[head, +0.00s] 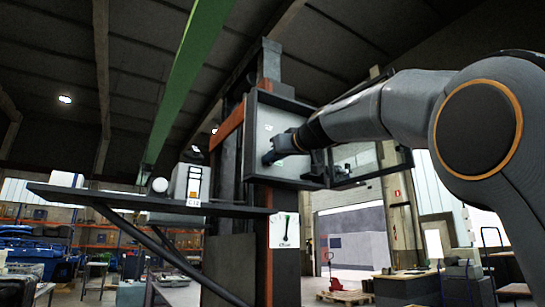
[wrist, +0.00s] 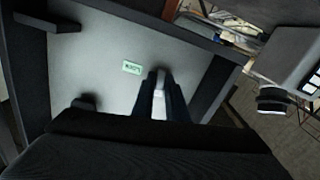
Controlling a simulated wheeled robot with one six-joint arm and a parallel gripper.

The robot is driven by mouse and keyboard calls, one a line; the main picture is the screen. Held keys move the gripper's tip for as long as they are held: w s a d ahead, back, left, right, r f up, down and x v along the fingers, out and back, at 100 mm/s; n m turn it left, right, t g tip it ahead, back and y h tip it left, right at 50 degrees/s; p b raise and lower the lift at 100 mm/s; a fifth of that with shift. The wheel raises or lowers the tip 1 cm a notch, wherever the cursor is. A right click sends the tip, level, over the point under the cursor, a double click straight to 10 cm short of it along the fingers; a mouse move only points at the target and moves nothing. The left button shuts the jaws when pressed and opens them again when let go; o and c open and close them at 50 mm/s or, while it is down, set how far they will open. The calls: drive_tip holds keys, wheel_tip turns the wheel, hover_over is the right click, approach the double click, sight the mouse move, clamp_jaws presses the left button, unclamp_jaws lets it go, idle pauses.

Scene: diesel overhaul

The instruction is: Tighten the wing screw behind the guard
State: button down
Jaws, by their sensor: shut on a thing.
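My gripper (head: 272,152) reaches into an open, dark-framed box (head: 250,150) on the upright column. In the wrist view its two dark fingers (wrist: 161,96) point at the pale back plate (wrist: 90,50) and are close together. A light grey sliver shows between them. This looks like the wing screw, held in the jaws, but its shape is mostly hidden by the fingers. A small green label (wrist: 132,67) sits on the plate just left of the fingers. A framed, see-through panel (head: 374,162) stands out at the box's right side; it may be the guard.
The box's dark walls (wrist: 32,70) surround the gripper closely. A dark shelf (head: 150,203) juts out left of the column, carrying a grey-white device (head: 190,183) with an orange label. A white tag (head: 285,231) hangs below the box.

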drive_tip(key=m, duration=0.2)
drive_tip(key=shift+m, duration=0.3)
drive_tip(key=shift+m+p, duration=0.6)
drive_tip(key=shift+m, duration=0.1)
drive_tip(key=m+p, duration=0.1)
drive_tip(key=m, duration=0.2)
drive_tip(key=shift+m, duration=0.3)
drive_tip(key=shift+r+m+p, duration=0.1)
drive_tip(key=shift+m+p, duration=0.5)
drive_tip(key=shift+m, duration=0.4)
drive_tip(key=shift+m+p, duration=0.45)
drive_tip(key=shift+m, duration=0.85)
